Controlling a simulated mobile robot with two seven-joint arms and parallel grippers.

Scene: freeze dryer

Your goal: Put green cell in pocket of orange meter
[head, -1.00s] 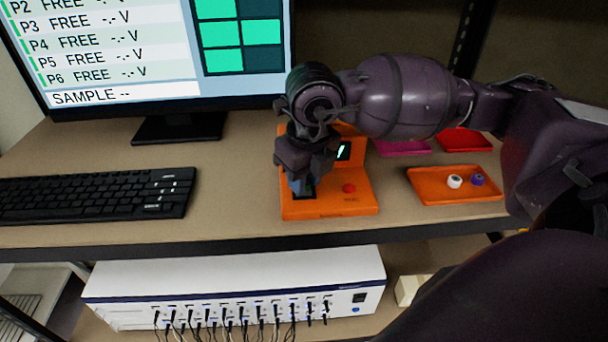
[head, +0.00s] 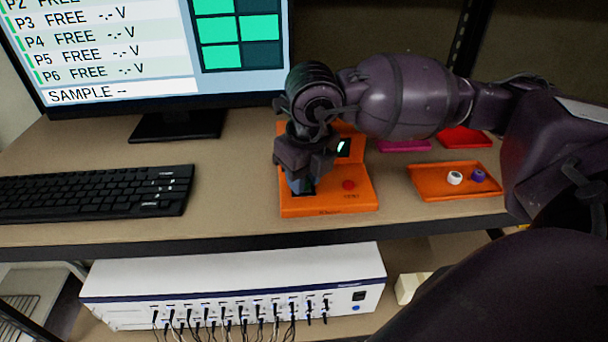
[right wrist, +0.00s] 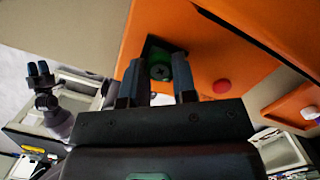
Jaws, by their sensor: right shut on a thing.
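The orange meter (head: 330,200) lies flat on the shelf in the head view, with a red button, a small lit display and a dark pocket (head: 308,189) near its front left. My right gripper (head: 299,185) points down over that pocket. In the right wrist view, the right gripper (right wrist: 160,75) is shut on the green cell (right wrist: 161,70), whose round end shows between the blue fingers. The cell is at the dark pocket opening (right wrist: 152,47); how deep it sits is hidden. My left gripper (right wrist: 38,69) shows small at the left of the right wrist view, apart from the meter.
An orange tray (head: 428,187) with a white and a purple cell lies to the right. Pink (head: 405,146) and red (head: 465,138) trays lie behind it. A keyboard (head: 95,203) and monitor (head: 150,100) stand left. A white cabled unit (head: 235,270) sits below the shelf.

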